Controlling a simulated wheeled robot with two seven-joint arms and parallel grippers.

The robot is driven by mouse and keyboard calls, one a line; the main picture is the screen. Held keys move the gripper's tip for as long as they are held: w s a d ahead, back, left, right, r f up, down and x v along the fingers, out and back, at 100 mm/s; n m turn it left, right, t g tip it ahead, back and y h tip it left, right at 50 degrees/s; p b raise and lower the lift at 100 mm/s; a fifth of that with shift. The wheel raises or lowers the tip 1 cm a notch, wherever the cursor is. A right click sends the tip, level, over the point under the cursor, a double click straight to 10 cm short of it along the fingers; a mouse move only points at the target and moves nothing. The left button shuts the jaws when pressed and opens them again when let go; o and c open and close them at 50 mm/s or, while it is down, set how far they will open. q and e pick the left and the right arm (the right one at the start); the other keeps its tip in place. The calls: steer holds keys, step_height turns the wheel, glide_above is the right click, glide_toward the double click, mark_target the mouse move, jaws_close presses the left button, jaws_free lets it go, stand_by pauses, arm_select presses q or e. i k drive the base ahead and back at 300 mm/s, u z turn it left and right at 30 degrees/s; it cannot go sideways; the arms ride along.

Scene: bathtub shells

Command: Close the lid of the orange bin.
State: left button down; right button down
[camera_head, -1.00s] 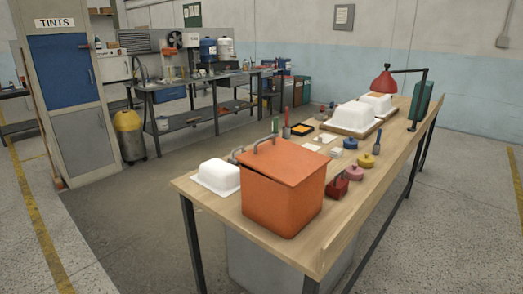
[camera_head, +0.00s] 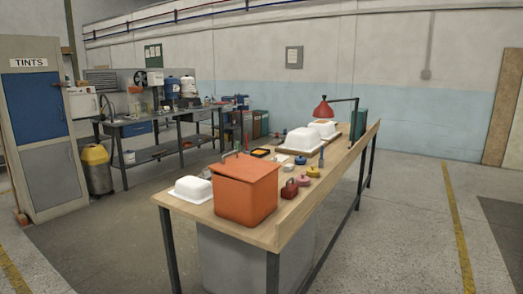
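The orange bin (camera_head: 243,203) stands near the front end of a long wooden workbench (camera_head: 273,233). A grey curved handle (camera_head: 231,154) shows at the back left of the lid. Neither of my grippers is in view.
A white tub shell (camera_head: 191,190) sits left of the bin. White shells (camera_head: 300,141) and a red lamp (camera_head: 323,109) stand farther back. Concrete floor on the right (camera_head: 410,225) is clear.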

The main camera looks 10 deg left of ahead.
mark_target(244, 168)
steer(key=z, duration=0.55)
steer(key=i, duration=1.05)
steer(key=z, duration=0.1)
